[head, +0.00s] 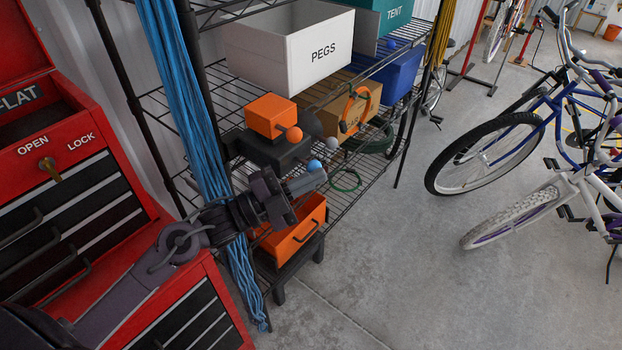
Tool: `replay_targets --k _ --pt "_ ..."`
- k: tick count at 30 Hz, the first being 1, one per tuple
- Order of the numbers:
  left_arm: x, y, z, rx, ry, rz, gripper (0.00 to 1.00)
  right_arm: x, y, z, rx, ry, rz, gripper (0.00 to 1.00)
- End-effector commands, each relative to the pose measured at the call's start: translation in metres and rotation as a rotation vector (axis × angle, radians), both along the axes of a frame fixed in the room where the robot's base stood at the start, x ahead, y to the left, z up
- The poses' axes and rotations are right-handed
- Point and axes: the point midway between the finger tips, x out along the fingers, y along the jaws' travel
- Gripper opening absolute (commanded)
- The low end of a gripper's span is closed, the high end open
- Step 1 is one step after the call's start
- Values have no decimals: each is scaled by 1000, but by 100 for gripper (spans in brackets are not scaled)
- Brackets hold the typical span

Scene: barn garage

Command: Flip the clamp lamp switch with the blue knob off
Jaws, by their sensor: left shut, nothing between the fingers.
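The small blue knob (314,165) shows just above the tips of my left gripper (314,181), in front of the wire shelf. I cannot tell whether they touch. The knob's lever and base are hidden behind the gripper, so its switch position is unclear. My left gripper is shut and empty, reaching in from the lower left. An orange knob (294,134) sits beside an orange box-shaped piece (270,114) on a dark block (268,149). A grey knob (332,143) is to the right. I cannot make out which part is the clamp lamp. My right gripper is not in view.
The wire shelf holds a white PEGS box (285,48), a blue bin (398,73) and cardboard. Blue ropes (190,95) hang at its left. An orange drawer box (297,236) is below my gripper. A red tool chest (75,200) stands left, bicycles (487,153) right. Floor between is clear.

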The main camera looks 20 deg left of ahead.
Motion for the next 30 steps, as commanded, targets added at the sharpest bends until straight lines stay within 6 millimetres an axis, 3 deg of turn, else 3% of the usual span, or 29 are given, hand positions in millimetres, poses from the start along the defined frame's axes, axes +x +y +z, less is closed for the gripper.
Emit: replay_targets --k 30 --pt "1 1 -8 102 -38 2 0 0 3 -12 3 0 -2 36"
